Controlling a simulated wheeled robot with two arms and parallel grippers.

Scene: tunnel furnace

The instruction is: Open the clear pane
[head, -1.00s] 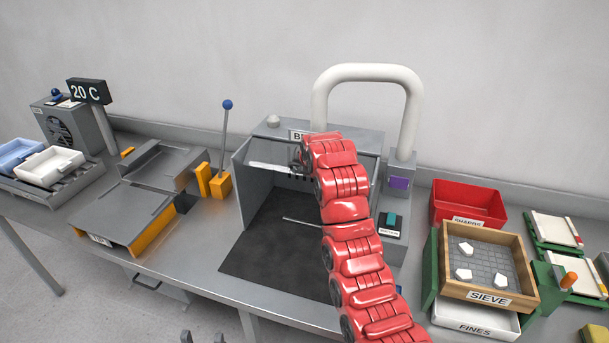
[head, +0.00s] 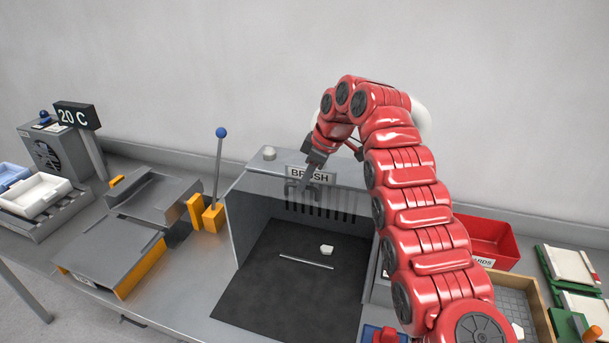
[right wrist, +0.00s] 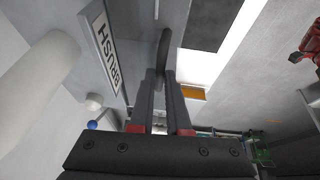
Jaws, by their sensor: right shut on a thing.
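The clear pane belongs to the grey hood labelled BRUSH (head: 262,178). Its see-through sheet is hard to make out in the head view. My right gripper (head: 308,176) is at the hood's upper front, by the label, with the arm arching over from the right. In the right wrist view its fingers (right wrist: 160,98) are shut on a dark curved handle (right wrist: 164,48), which appears to be the pane's. In the head view the gripper hides most of this handle. The hood's front shows open below, down to the dark floor mat (head: 265,310). My left gripper is not in view.
A thin rod (head: 306,262) and a white lump (head: 327,249) lie inside the hood. A blue-knobbed lever (head: 221,133) stands left of it. A red bin (head: 487,240) and a wooden sieve tray (head: 535,300) lie right, partly behind my arm.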

